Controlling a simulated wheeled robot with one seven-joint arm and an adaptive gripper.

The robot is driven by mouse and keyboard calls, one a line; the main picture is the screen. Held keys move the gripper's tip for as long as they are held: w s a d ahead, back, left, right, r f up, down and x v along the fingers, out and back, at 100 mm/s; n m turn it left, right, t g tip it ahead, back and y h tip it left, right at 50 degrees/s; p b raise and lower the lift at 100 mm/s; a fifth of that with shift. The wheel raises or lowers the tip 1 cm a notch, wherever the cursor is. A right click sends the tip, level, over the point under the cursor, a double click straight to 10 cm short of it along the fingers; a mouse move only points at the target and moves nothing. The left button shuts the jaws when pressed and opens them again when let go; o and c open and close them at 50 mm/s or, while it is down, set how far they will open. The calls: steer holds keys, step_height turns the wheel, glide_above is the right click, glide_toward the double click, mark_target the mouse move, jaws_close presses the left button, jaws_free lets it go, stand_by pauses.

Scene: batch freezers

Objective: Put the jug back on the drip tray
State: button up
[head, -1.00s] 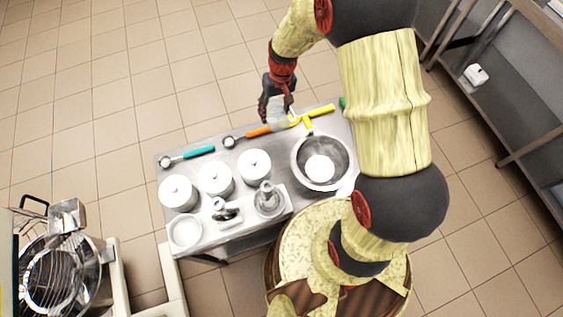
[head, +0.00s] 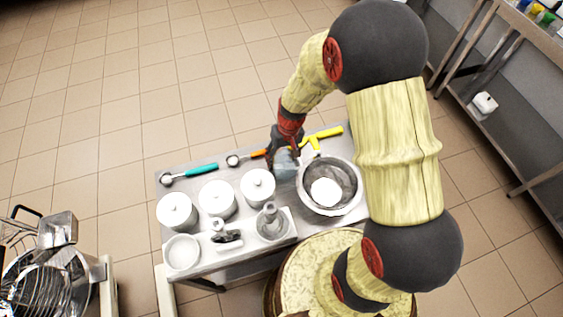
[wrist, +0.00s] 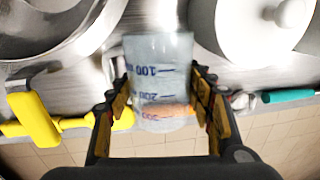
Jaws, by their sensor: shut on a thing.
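The jug is a clear measuring jug (wrist: 160,75) with blue volume marks, which read upside down in the wrist view. My gripper (wrist: 160,95) is shut on it, one finger on each side. In the head view the jug (head: 286,166) is a small grey-blue shape below my gripper (head: 283,148), over the steel table between a white lidded tub and the metal bowl. I cannot tell whether its base touches the table. No drip tray can be made out for certain; a pale flat tray (head: 250,243) lies at the table's near side under the dispensers.
The steel table (head: 172,192) holds several white lidded tubs (head: 217,198), a metal bowl (head: 312,203) with something white in it, a round white dish (head: 182,253), and teal (head: 203,169), orange and yellow-handled tools (head: 328,132). A metal pot with wire racks stands lower left.

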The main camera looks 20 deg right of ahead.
steer(key=shift+f, duration=0.75)
steer(key=shift+f, duration=0.1)
steer(key=o, duration=1.3)
steer(key=shift+c, duration=0.2)
